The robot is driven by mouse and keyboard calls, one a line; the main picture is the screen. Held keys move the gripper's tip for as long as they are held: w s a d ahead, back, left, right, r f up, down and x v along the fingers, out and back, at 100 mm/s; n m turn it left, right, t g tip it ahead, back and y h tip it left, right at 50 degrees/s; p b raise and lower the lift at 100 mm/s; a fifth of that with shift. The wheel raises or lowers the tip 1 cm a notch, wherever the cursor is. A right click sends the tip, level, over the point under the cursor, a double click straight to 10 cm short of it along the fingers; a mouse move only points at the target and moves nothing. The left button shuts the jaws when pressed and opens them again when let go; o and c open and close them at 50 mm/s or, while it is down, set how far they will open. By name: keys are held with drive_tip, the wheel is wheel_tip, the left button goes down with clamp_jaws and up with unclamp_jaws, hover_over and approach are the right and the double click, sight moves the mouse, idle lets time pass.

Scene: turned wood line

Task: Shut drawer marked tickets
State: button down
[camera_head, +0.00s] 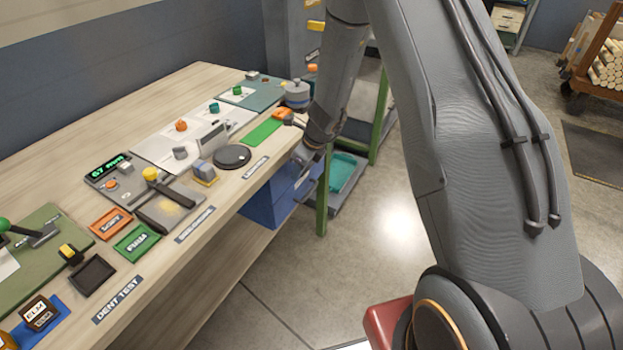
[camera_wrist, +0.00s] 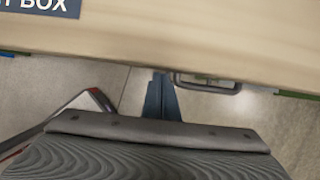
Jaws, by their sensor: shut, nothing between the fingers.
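A blue drawer unit (camera_head: 268,211) hangs under the front edge of the bench, toward its far end. I cannot read any marking on it, and I cannot tell how far any drawer stands out. My gripper (camera_head: 303,158) is at the bench edge just above the blue unit and hides part of it. In the wrist view my gripper (camera_wrist: 161,98) is shut and empty, its fingers pointing toward the bench edge. A grey bar handle (camera_wrist: 207,85) shows just right of the fingertips, below the bench edge. I cannot tell whether the fingers touch it.
The wooden bench top (camera_head: 215,85) carries trays, a black disc (camera_head: 231,157), a green mat (camera_head: 262,133) and several small parts. A green post (camera_head: 323,190) stands right of the blue unit, with a teal bin (camera_head: 343,171) beyond. The floor in front is clear.

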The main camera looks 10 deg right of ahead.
drive_tip(key=s+d+f+v, duration=0.1)
drive_tip(key=d+v, duration=0.1)
drive_tip(key=v, duration=0.9)
drive_tip(key=s+r+n+g+h, duration=0.1)
drive_tip(key=s+r+n, duration=0.3)
drive_tip(key=s+n, duration=0.8)
drive_tip(key=s+r+n+g+h, duration=0.1)
drive_tip(key=s+r+n, duration=0.4)
drive_tip(key=s+n, duration=0.8)
drive_tip(key=shift+d+n+h, duration=0.45)
drive_tip(key=shift+n+h, duration=0.15)
drive_tip(key=shift+n, duration=0.2)
